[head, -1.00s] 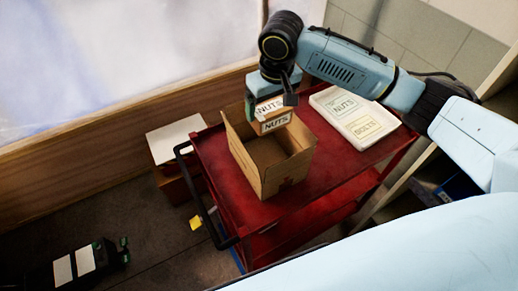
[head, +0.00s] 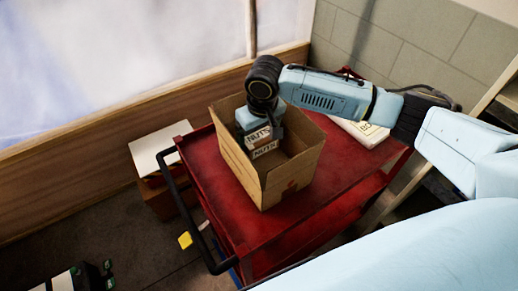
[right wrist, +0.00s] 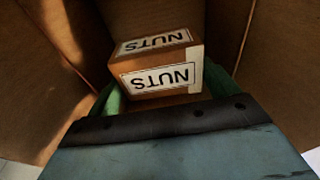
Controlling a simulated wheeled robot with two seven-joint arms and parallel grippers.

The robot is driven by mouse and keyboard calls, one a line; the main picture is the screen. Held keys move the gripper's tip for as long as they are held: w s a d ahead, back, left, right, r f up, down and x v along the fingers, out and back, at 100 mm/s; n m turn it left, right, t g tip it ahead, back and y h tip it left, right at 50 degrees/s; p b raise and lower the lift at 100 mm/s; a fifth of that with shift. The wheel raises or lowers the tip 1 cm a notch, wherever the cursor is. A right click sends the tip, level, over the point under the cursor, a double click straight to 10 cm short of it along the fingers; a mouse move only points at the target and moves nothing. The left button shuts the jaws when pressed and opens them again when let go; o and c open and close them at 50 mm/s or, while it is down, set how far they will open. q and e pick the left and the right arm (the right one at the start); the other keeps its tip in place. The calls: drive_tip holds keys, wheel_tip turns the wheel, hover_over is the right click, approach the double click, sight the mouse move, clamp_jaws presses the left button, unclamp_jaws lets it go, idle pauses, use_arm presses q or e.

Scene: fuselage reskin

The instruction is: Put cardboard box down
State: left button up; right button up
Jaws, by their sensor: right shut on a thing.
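A small brown cardboard box with white NUTS labels (head: 265,150) is held in my right gripper (head: 259,131). The gripper is shut on it and points down inside a larger open cardboard carton (head: 262,188). In the right wrist view the small box (right wrist: 158,76) sits between the green fingers, with the carton's walls around it. I cannot tell whether its underside touches the carton floor. The carton stands upright on the top of a red cart (head: 330,205).
A white tray (head: 362,133) with labels lies on the cart behind my right arm, partly hidden. The cart has a black handle (head: 192,218) on its left. A white-topped box (head: 160,148) stands beside it. A dark object with white panels and green parts (head: 85,277) is at lower left.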

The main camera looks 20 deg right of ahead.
sight(262, 139)
wheel_tip(262, 139, down, 5)
drive_tip(key=shift+r+b, duration=0.2)
drive_tip(key=shift+b, duration=0.1)
use_arm(q)
drive_tip(key=shift+s+f, duration=0.35)
drive_tip(key=shift+s, duration=0.05)
use_arm(e)
drive_tip(key=shift+f, duration=0.2)
drive_tip(key=shift+f, duration=0.1)
drive_tip(key=o, duration=1.3)
drive_tip(key=shift+c, duration=0.2)
use_arm(q)
drive_tip(key=shift+r+p, duration=0.75)
drive_tip(key=shift+p, duration=0.05)
use_arm(e)
drive_tip(key=r, duration=0.4)
drive_tip(key=s+r, duration=0.1)
drive_tip(key=r, duration=0.3)
drive_tip(key=s+r, duration=0.1)
drive_tip(key=r, duration=0.3)
drive_tip(key=shift+w, duration=0.1)
